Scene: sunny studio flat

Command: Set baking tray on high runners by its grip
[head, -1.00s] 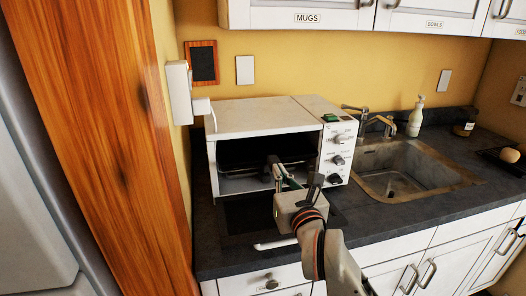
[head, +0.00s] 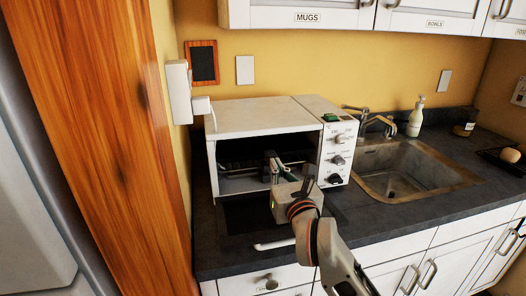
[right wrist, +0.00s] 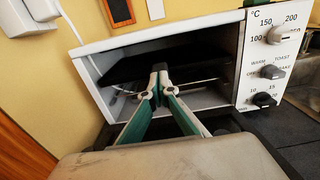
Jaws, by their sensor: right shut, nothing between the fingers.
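The white toaster oven (head: 262,117) stands on the counter with its front open and its door lowered. In the right wrist view a dark flat baking tray (right wrist: 135,66) lies high inside the oven, above thin rack rods. In the head view the oven's inside is dark and the tray is hard to make out. My right gripper (head: 271,162) is at the oven's mouth, its fingers shut with nothing between them. In the right wrist view its fingertips (right wrist: 159,75) overlap the tray's front edge; I cannot tell whether they touch it. The tray's grip is not clearly visible. My left gripper is not in view.
The oven's knobs (head: 338,160) are close to the right of my gripper. A sink (head: 400,175) with a tap lies further right. A wooden panel (head: 95,130) stands on the left. Wall cabinets (head: 320,14) hang above.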

